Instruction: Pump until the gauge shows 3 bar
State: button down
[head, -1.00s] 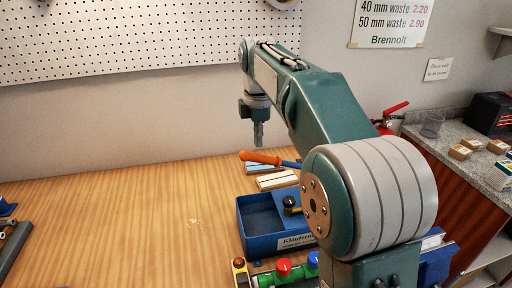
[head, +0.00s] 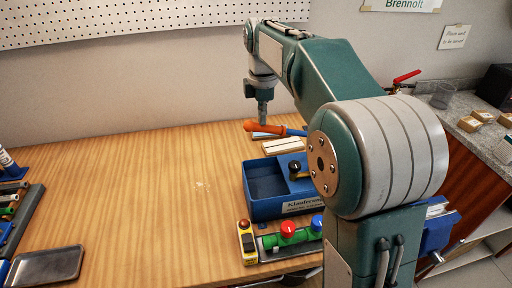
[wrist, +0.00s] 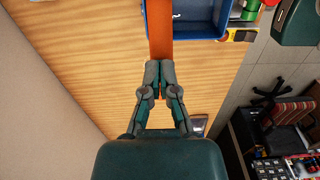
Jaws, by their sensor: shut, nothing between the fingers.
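The test pump is a blue open tank (head: 272,207) on the wooden bench, with a lever ending in an orange handle (head: 265,127). A small round black gauge with a yellowish rim (head: 295,166) sits at the tank's right; its reading is too small to make out. My gripper (head: 262,119) points down at the left part of the orange handle. In the wrist view my gripper (wrist: 160,66) has its fingertips together over the end of the orange handle (wrist: 158,30), with nothing held between them. I cannot tell whether they touch the handle.
A green pipe manifold with red and blue knobs (head: 287,231) and a yellow device (head: 247,241) stand in front of the tank. A grey tray (head: 47,266) and a tool rack lie at the left. Pale blocks (head: 283,146) lie behind the tank. The bench middle is clear.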

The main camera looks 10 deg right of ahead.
jog(key=shift+a+f, duration=0.7)
jog(key=shift+f, duration=3.85)
jog(key=r, duration=0.4)
jog(key=d+r, duration=0.1)
jog(key=r, duration=0.3)
jog(key=d+r, duration=0.1)
jog(key=r, duration=0.4)
jog(key=shift+f, duration=0.1)
jog(key=shift+d, duration=0.1)
jog(key=shift+r, duration=2.6)
